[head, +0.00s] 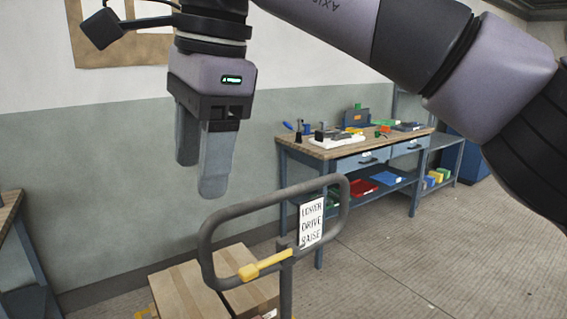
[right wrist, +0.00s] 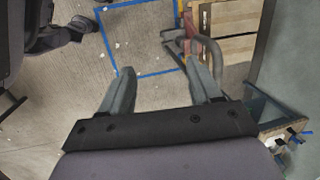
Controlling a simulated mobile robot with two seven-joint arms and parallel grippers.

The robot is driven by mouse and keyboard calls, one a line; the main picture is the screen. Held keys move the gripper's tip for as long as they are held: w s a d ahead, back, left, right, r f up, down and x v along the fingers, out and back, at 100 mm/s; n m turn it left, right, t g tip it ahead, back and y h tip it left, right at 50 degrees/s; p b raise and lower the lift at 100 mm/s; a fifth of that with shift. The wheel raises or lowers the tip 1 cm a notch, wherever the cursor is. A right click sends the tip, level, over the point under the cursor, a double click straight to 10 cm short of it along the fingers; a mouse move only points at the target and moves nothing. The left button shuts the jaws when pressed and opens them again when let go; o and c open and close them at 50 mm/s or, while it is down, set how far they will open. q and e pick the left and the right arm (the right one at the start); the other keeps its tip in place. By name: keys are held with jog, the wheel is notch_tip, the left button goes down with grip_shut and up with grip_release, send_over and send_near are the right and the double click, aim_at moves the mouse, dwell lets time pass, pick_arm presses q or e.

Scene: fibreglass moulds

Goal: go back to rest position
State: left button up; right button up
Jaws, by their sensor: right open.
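My right gripper (head: 205,165) hangs pointing down in the head view, above and left of a grey tubular handle (head: 212,262). It is open and nothing shows between its fingers. In the right wrist view the right gripper (right wrist: 165,88) has its two fingers spread apart over the floor. The handle also shows there (right wrist: 213,52), beyond the right finger. I cannot tell whether the finger touches it, but in the head view there is a gap below the fingertips. My left gripper is not in view.
The handle carries a yellow lever (head: 264,266) and a sign (head: 312,222). Cardboard boxes (head: 190,283) sit behind it. A workbench (head: 300,147) with tools stands at the wall, a blue cabinet (head: 470,158) beyond it. Floor at right (head: 450,255) is clear. Blue tape (right wrist: 103,38) marks the floor.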

jog(key=s+a+f+m+g+y, duration=0.2)
jog(key=s+a+f+g+y, duration=0.1)
jog(key=a+f+g+y, duration=0.55)
jog(key=w+d+f+n+t+y, duration=0.55)
jog(key=n+t, duration=0.55)
jog(key=n, duration=0.7)
jog(key=w+d+f+n+t+y, duration=0.3)
jog(key=w+d+f+n+t, duration=0.55)
jog(key=n, duration=0.95)
jog(key=s+d+f+m+t+h, duration=0.2)
jog(key=d+f+m+t+h, duration=0.1)
jog(key=d+f+m+h, duration=0.4)
jog(key=s+d+f+m+t+h, duration=0.3)
jog(key=d+f+m+h, duration=0.25)
jog(key=f, duration=0.25)
jog(key=s+d+f+m+g+h, duration=0.2)
jog(key=s+d+f+m+g, duration=0.1)
jog(key=s+f, duration=0.5)
jog(key=s+d+f+m+g+h, duration=0.2)
jog(key=s+d+f+m+g, duration=0.2)
jog(key=s+d+f, duration=0.4)
jog(key=shift+s+f+m+g, duration=0.3)
jog(key=shift+s+f+m, duration=0.4)
jog(key=shift+f, duration=0.25)
